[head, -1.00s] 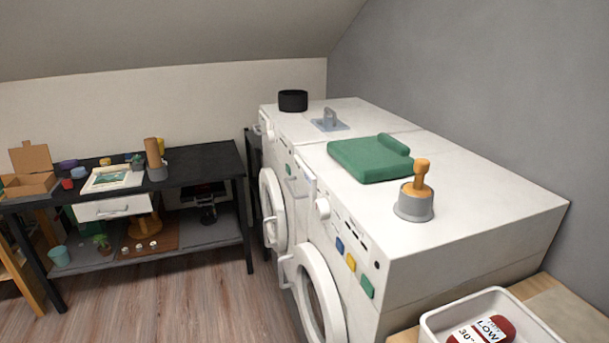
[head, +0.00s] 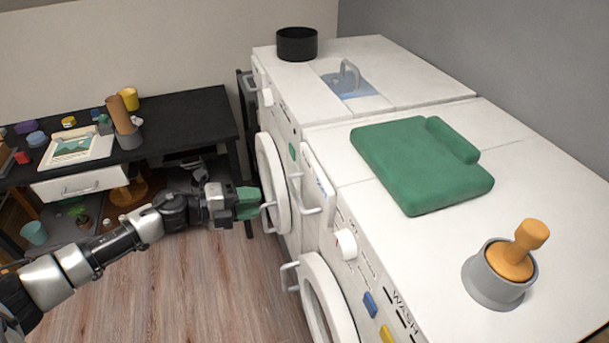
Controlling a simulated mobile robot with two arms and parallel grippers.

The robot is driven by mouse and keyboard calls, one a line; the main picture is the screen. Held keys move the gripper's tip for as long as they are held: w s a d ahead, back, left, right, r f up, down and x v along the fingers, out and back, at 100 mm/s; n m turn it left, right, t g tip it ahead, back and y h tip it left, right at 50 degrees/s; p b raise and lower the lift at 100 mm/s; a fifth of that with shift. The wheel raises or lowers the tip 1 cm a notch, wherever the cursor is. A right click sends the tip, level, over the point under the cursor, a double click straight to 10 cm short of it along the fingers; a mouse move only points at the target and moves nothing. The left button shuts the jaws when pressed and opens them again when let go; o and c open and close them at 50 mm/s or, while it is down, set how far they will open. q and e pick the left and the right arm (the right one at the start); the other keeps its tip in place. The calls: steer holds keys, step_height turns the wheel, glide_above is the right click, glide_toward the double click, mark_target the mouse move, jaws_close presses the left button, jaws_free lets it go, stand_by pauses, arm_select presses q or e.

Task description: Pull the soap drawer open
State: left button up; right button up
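The near white washing machine (head: 520,190) has a white soap drawer (head: 315,172) at the far end of its front panel, with a bar handle (head: 308,208) on its face. I cannot tell whether the drawer stands slightly out or is shut. My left gripper (head: 250,204) is left of this handle, in front of the machines, with a visible gap to the handle. Its fingertip area is green and appears in front of the far machine's round door (head: 272,182). I cannot tell whether its fingers are apart. My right gripper is out of view.
On the machine tops are a folded green towel (head: 410,165), a grey cup with an orange-handled stamp (head: 495,280), a black pot (head: 296,44) and a blue-grey handled plate (head: 350,84). A dark cluttered workbench (head: 190,115) stands left. Wood floor (head: 200,285) lies between.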

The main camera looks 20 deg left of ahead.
mark_target(297, 194)
arm_select(q)
steer(key=p+x, duration=0.1)
steer(key=x, duration=0.2)
steer(key=p+x, duration=0.1)
steer(key=x, duration=0.3)
steer(key=p+x, duration=0.1)
steer(key=x, duration=0.3)
steer(key=shift+s+d+r, duration=0.15)
steer(key=shift+r, duration=0.2)
jaws_close()
